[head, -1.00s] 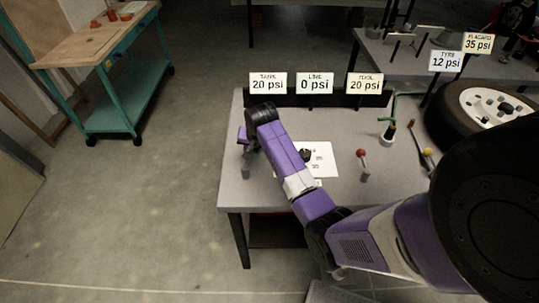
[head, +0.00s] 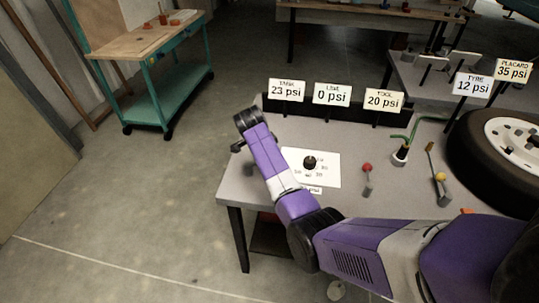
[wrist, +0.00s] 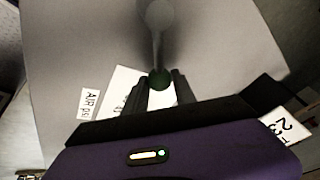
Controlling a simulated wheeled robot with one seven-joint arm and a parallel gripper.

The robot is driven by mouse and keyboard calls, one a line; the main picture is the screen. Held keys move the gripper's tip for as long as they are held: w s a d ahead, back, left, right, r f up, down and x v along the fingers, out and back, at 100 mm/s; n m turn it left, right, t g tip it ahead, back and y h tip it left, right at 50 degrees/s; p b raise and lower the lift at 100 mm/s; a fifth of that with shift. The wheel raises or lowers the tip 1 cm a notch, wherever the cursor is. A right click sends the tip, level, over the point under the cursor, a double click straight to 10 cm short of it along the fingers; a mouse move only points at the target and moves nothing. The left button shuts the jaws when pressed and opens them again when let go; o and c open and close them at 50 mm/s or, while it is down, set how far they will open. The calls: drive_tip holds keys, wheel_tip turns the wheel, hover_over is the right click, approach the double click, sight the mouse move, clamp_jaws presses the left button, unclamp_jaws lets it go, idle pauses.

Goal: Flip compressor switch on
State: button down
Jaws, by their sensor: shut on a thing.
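In the head view my gripper (head: 238,147) is at the left end of the workbench (head: 350,190); my arm hides most of the lever there. The tank sign (head: 287,90) reads 23 psi, the line sign (head: 332,94) 0 psi and the tool sign (head: 384,100) 20 psi.
Right of my arm are a white plate (head: 328,178) with a black dial (head: 310,163), a red-knobbed lever (head: 367,168), a green hose (head: 412,132), a yellow-knobbed lever (head: 440,176) and a tyre (head: 475,165). A teal cart (head: 160,95) stands at the back left. The floor left of the bench is clear.

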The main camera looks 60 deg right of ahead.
drive_tip(key=shift+s+a+m, duration=0.15)
drive_tip(key=shift+s+m, duration=0.1)
drive_tip(key=shift+m, duration=0.15)
drive_tip(key=c, duration=1)
unclamp_jaws()
drive_tip(key=shift+c, duration=0.2)
drive_tip(key=shift+r, duration=0.1)
drive_tip(key=shift+a+r, duration=0.2)
drive_tip(key=shift+r, duration=0.15)
drive_tip(key=v, duration=0.7)
drive_tip(key=shift+b, duration=0.4)
drive_tip(key=shift+w+f, duration=0.1)
